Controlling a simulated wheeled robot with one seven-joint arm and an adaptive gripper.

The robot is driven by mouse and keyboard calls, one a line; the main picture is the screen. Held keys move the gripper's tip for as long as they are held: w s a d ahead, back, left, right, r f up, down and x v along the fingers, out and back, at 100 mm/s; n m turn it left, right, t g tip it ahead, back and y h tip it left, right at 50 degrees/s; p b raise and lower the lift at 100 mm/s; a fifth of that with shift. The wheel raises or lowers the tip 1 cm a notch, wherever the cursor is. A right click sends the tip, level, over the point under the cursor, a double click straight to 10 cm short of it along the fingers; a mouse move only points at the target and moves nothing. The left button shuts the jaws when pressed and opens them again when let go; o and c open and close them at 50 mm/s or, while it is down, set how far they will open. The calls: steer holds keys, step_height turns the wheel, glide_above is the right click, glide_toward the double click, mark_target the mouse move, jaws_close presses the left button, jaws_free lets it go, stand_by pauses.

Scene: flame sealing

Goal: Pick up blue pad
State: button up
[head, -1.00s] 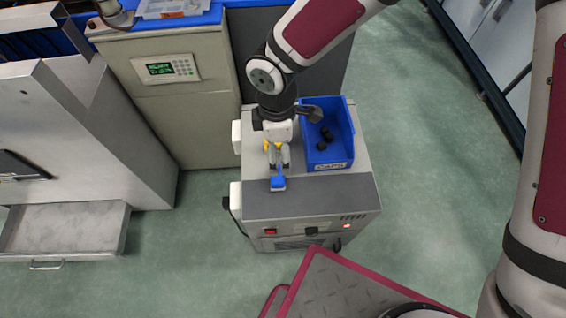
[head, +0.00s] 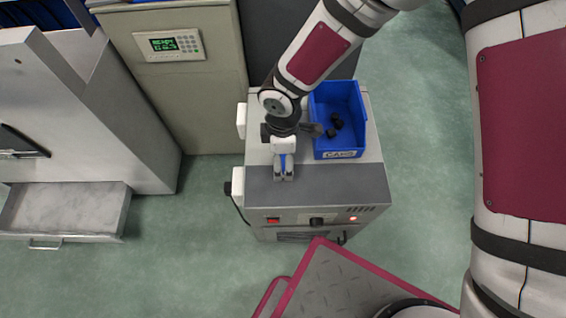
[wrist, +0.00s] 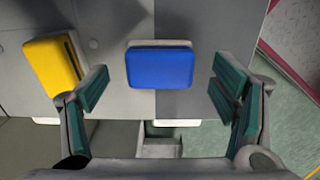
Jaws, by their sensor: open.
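The blue pad (wrist: 160,66) lies on the grey machine top in the wrist view, a flat rounded block with a pale edge behind it. My gripper (wrist: 161,88) is open, with one teal-lined finger on each side of the pad and a gap on both sides. The fingers look apart from the pad; their height over it is hard to tell. In the head view my gripper (head: 284,177) points down over the machine top and mostly hides the pad; a strip of blue shows between the fingers. A yellow pad (wrist: 50,64) lies left of my left finger in the wrist view.
A blue bin (head: 345,102) holding several small black caps stands on the machine right of my gripper. The grey machine (head: 345,188) has a red-lit front panel. A keypad cabinet stands behind left, and an open metal drawer (head: 64,208) is at far left.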

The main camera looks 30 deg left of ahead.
step_height(320, 180, down, 2)
steer(key=shift+f, duration=0.25)
steer(key=shift+r, duration=0.1)
steer(key=c, duration=1.3)
steer(key=shift+r, duration=0.1)
steer(key=shift+c, duration=0.2)
steer(key=shift+r, duration=0.65)
step_height(320, 180, up, 2)
steer(key=shift+r+p, duration=0.1)
steer(key=shift+p, duration=0.5)
steer(key=s+a+r, duration=0.1)
steer(key=s, duration=1.5)
steer(key=shift+a+r, duration=0.15)
